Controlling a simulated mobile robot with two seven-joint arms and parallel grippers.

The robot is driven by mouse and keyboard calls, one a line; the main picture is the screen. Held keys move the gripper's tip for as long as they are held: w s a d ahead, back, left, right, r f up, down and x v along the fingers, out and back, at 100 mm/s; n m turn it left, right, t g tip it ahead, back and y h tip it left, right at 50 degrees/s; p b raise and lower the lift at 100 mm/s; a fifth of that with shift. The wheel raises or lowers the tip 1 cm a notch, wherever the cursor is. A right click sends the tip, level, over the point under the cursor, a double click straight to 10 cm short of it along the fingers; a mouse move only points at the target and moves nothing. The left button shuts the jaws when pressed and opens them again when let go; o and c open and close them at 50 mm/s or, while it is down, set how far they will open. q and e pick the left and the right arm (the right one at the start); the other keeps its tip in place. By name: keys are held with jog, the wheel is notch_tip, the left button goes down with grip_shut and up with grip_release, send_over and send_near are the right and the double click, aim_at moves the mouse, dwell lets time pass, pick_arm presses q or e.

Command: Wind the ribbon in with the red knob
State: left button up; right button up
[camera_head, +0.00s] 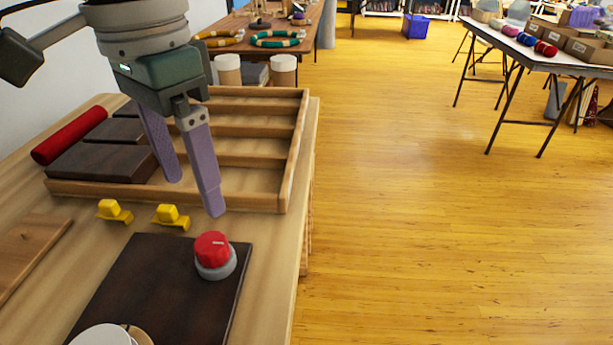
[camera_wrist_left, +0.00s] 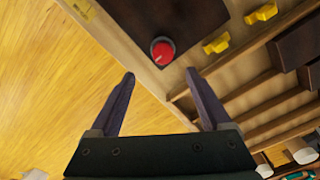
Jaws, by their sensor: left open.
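The red knob (camera_head: 212,246) sits on a grey collar at the right end of a dark board (camera_head: 150,275) on the workbench. In the left wrist view the knob (camera_wrist_left: 162,52) appears just beyond the fingertips. My left gripper (camera_head: 195,198) is open, with nothing between its purple fingers, above and behind the knob and apart from it. The left wrist view shows its fingers (camera_wrist_left: 160,75) spread apart. A white round part (camera_head: 103,336) is cut off at the bottom edge, on the board. I cannot make out the ribbon. My right gripper is not in view.
Two yellow clips (camera_head: 170,217) stand between the board and a wooden tray (camera_head: 240,203) with slats. A red roll (camera_head: 70,135) and dark blocks (camera_head: 100,162) lie at the tray's left. The bench edge is just right of the knob, with open floor (camera_head: 400,220) beyond.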

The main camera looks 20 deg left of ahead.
aim_at(210, 241)
pick_arm(q)
jog(key=shift+w+a+f, duration=0.15)
jog(key=shift+w+f, duration=0.1)
jog(key=shift+f, duration=0.3)
notch_tip(210, 241, down, 9)
jog(key=shift+f+b, duration=0.15)
jog(key=shift+b, duration=1.05)
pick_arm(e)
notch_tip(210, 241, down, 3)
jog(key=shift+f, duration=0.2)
pick_arm(q)
grip_shut()
